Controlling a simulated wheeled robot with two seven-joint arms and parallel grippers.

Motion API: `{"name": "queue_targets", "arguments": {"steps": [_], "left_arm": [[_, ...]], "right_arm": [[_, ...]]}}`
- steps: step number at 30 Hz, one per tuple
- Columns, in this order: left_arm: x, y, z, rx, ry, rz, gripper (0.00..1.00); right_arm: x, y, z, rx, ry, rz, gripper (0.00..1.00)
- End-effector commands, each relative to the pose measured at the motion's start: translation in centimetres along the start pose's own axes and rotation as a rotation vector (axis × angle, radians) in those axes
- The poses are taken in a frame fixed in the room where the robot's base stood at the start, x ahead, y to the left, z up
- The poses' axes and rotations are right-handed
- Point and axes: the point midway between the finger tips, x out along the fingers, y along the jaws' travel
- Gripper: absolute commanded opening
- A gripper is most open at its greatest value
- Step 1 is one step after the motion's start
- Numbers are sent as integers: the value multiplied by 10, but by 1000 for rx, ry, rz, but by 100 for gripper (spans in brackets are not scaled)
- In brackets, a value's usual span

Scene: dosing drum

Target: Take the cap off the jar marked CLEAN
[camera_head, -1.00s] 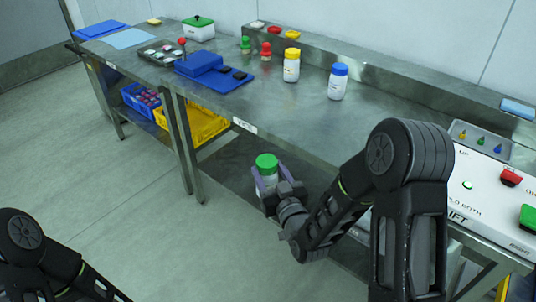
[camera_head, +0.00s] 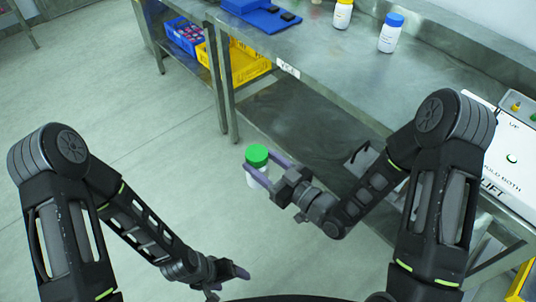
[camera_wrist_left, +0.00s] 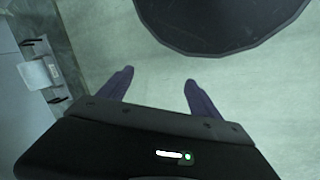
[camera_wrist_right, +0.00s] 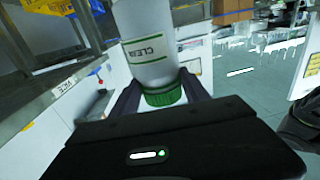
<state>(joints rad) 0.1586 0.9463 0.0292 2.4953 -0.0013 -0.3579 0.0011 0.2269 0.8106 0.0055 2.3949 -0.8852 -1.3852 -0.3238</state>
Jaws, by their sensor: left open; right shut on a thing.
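The jar marked CLEAN (camera_head: 257,176) is a white bottle with a green cap (camera_head: 257,155), held upright in the air in front of the table. My right gripper (camera_head: 268,172) is shut on the jar, with its purple fingers at the jar's sides. In the right wrist view the jar (camera_wrist_right: 148,47) shows its CLEAN label, and the green cap (camera_wrist_right: 165,95) is on it between the fingers. My left gripper (camera_head: 240,272) is open and empty, low in the head view and apart from the jar. Its fingers (camera_wrist_left: 158,92) also show in the left wrist view over bare floor.
The steel table (camera_head: 330,62) bears a yellow-capped bottle (camera_head: 343,14) and a blue-capped bottle (camera_head: 390,33). A lift panel (camera_head: 508,150) stands at the right. Blue (camera_head: 184,36) and yellow crates (camera_head: 248,65) sit under the table. The floor at left is clear.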

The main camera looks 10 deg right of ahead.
Motion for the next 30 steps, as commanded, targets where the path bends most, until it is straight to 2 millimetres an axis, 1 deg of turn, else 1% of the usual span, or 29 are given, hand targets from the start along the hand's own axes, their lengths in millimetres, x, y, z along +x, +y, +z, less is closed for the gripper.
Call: {"name": "queue_targets", "arguments": {"steps": [4, 6, 8, 11, 14, 17, 19, 20, 21, 23, 24, 26, 27, 29, 30], "left_arm": [[0, 0, 0, 0, 0, 0, 74], [0, 0, 0, 1, 0, 0, 70], [0, 0, -3, 7, 2, 0, 70], [1, 2, -13, 35, 4, -2, 70], [1, 6, -34, 94, 9, -6, 70], [-2, 14, -66, 186, 13, -14, 70], [-7, 22, -95, 269, 16, -26, 70], [-10, 26, -108, 306, 17, -32, 70], [-16, 33, -126, 360, 20, -42, 70], [-27, 44, -153, 441, 22, -61, 70], [-36, 52, -172, 495, 25, -76, 70], [-52, 65, -197, 573, 26, -100, 70], [-64, 73, -213, 623, 29, -118, 70], [-84, 87, -235, 693, 32, -146, 70], [-98, 97, -248, 737, 33, -165, 70]], "right_arm": [[0, 0, 0, 0, 0, 1, 0], [0, 0, 0, 0, 0, 1, 0], [0, 0, 0, 0, 0, 1, 0], [0, 0, 0, 0, 0, 2, 0], [0, 0, 0, 0, 0, 2, 0], [0, 1, 0, 0, 0, 2, 0], [0, 1, 0, 0, 0, 2, 0], [0, 1, 0, 0, 0, 2, 0], [0, 1, 0, 0, 0, 2, 0], [0, 1, 0, 0, 0, 2, 0], [0, 1, 0, 0, 0, 2, 0], [0, 1, 0, 0, 0, 2, 0], [0, 1, 0, 0, 0, 2, 0], [0, 1, 0, 0, 0, 2, 0], [0, 1, 0, 0, 0, 2, 0]]}}
